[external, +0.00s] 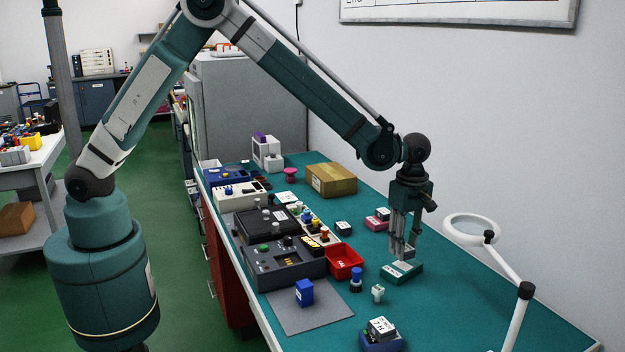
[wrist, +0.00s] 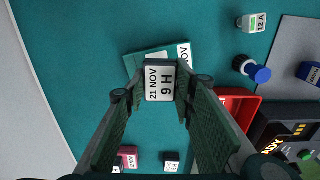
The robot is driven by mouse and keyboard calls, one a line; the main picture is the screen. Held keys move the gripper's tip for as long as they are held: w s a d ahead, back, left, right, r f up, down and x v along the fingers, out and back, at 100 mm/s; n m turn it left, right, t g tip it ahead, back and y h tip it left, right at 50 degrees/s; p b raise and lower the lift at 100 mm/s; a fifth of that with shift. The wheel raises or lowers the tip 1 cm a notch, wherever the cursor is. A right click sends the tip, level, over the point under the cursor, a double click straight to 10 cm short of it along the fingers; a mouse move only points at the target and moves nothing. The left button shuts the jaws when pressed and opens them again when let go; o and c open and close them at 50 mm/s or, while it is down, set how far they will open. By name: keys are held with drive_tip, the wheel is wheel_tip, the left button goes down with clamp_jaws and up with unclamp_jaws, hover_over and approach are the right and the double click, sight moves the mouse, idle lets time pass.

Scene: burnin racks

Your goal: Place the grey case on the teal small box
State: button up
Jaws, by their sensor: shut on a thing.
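My gripper (external: 403,252) points down over the teal table. In the wrist view its two fingers (wrist: 160,92) are closed on the sides of the grey case (wrist: 159,82), a small dark-sided block with a white label reading 21 NOV. The teal small box (external: 402,273) lies flat on the table directly below the fingertips. In the wrist view the teal small box (wrist: 133,62) shows behind the case, partly covered by it, with a white label at its right end. I cannot tell whether the case touches the box. In the external view the fingers largely hide the case.
A magenta box (external: 376,222) and black case (external: 343,228) lie behind. A magnifier lamp (external: 472,230) stands to the right.

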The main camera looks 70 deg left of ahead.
drive_tip(key=shift+f, duration=1.7)
drive_tip(key=shift+f, duration=0.2)
drive_tip(key=o, duration=0.9)
drive_tip(key=shift+r, duration=0.15)
wheel_tip(320, 180, up, 12)
drive_tip(key=shift+r, duration=0.1)
